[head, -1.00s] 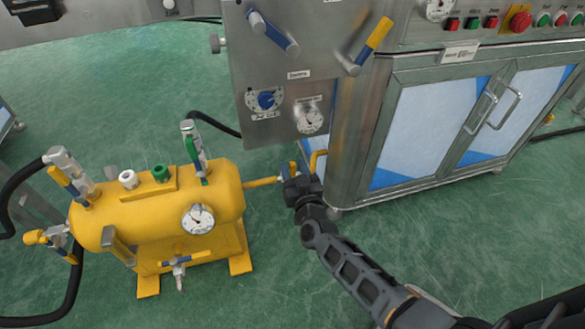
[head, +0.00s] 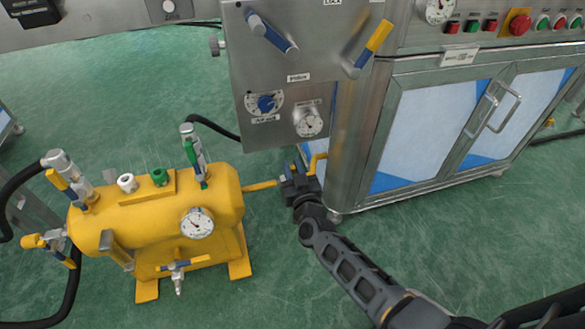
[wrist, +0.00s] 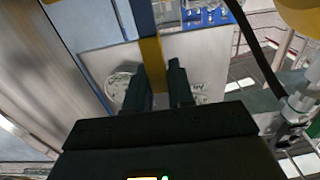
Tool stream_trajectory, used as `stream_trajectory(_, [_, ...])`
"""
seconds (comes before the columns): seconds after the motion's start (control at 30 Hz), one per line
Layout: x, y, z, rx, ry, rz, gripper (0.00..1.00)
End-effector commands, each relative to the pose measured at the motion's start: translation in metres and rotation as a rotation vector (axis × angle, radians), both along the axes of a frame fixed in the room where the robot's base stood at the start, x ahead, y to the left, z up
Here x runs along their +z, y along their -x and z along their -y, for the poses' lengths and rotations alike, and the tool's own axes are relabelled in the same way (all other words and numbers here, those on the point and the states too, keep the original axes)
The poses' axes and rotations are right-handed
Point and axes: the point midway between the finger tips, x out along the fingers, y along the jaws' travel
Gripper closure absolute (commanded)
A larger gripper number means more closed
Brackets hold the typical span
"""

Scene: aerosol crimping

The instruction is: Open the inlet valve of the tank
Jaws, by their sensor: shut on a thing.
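The yellow tank (head: 160,213) stands on the floor at the lower left of the head view. A yellow pipe (head: 262,185) runs from its right side towards the steel machine. My gripper (head: 297,176) is at the right end of this pipe, beside the machine's lower corner. In the wrist view my gripper (wrist: 160,82) has its two black fingers on either side of a blue and yellow lever handle (wrist: 148,38) and is shut on it. The valve body under the handle is mostly hidden by my gripper. I cannot tell whether this is the inlet valve.
A steel panel (head: 285,80) with levers and dials hangs above my gripper. A cabinet (head: 430,130) stands to the right. Open green floor lies in front.

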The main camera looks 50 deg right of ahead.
Motion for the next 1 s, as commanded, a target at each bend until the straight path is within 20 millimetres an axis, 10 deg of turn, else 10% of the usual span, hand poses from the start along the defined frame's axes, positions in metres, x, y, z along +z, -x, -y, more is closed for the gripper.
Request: stream_trajectory(1.0, [-0.004,-0.019,-0.028,0.003,0.318,-0.216,1.0])
